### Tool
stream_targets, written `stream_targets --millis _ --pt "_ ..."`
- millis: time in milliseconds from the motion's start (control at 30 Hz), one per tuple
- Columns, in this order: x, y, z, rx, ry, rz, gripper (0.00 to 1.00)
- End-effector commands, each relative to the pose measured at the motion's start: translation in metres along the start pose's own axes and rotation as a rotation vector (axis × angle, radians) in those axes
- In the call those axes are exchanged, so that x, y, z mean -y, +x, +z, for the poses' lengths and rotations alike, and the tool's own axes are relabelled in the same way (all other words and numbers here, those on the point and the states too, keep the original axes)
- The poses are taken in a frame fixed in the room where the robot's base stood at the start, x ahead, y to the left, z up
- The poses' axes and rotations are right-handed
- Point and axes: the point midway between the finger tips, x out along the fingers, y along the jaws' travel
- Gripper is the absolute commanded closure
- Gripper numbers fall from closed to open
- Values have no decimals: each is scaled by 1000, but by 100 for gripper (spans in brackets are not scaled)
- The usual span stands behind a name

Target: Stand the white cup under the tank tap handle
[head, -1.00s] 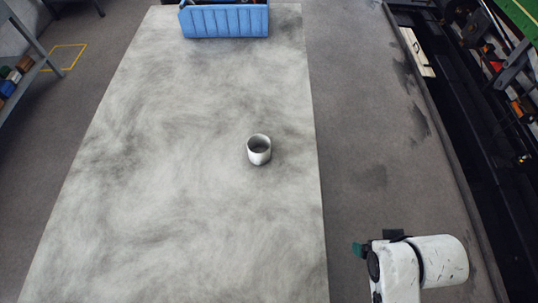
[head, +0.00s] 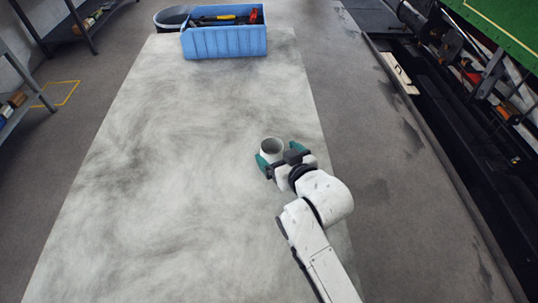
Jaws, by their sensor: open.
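The white cup (head: 271,147) stands upright near the right edge of the pale, smudged table (head: 190,130). My gripper (head: 277,159) is at the cup, with its green fingers open, one on the cup's left side and one toward its right. The fingers partly cover the cup's lower body, and I cannot tell whether they touch it. No tank or tap handle shows in this view.
A blue crate (head: 226,42) with tools stands at the table's far end. Shelves (head: 70,25) stand at the left. A dark track trench with green machinery (head: 500,30) runs along the right. Most of the table is clear.

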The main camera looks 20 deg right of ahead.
Motion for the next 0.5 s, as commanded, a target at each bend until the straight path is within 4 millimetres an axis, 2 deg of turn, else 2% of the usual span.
stream_targets --millis 233,500 --pt "-2 17 0 2 0 1 7" --pt "-4 51 3 1 0 1 7"
